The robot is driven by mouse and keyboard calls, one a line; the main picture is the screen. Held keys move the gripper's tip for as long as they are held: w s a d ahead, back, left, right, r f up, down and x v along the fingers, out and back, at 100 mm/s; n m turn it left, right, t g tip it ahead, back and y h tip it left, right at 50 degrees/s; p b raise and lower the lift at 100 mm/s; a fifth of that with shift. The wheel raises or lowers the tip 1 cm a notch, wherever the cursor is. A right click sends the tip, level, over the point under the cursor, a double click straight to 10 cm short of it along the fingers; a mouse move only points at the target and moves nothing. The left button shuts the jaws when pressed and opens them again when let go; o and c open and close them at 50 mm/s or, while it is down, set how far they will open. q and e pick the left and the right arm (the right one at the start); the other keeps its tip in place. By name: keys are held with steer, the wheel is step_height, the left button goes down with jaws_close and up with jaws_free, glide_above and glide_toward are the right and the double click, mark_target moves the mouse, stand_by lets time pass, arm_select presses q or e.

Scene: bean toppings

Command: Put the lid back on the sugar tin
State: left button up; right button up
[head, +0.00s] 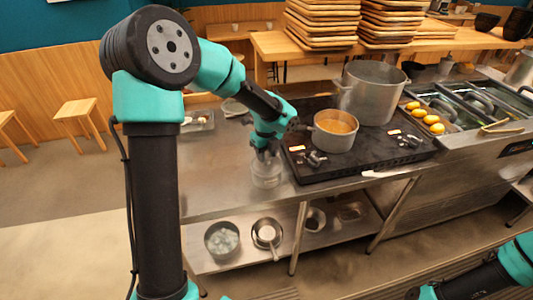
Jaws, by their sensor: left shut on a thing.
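A clear, see-through round container (266,175), which looks like the sugar tin, stands on the steel counter left of the black stove. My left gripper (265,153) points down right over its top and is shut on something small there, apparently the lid. The fingers hide most of the lid, and I cannot tell whether it touches the rim. My right arm comes in at the bottom right corner; its fingers are out of the picture.
A pot of orange-brown food (335,130) and a large steel pot (372,92) stand on the stove (355,157), close right of my left gripper. A small metal tray (198,121) lies behind left. The counter (215,175) is clear left of the container.

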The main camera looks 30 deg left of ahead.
arm_select(q)
steer(key=o, duration=1.8)
steer(key=shift+o, duration=0.2)
steer(key=shift+r, duration=0.1)
steer(key=shift+r, duration=3.4)
jaws_close()
steer(key=shift+f, duration=3.05)
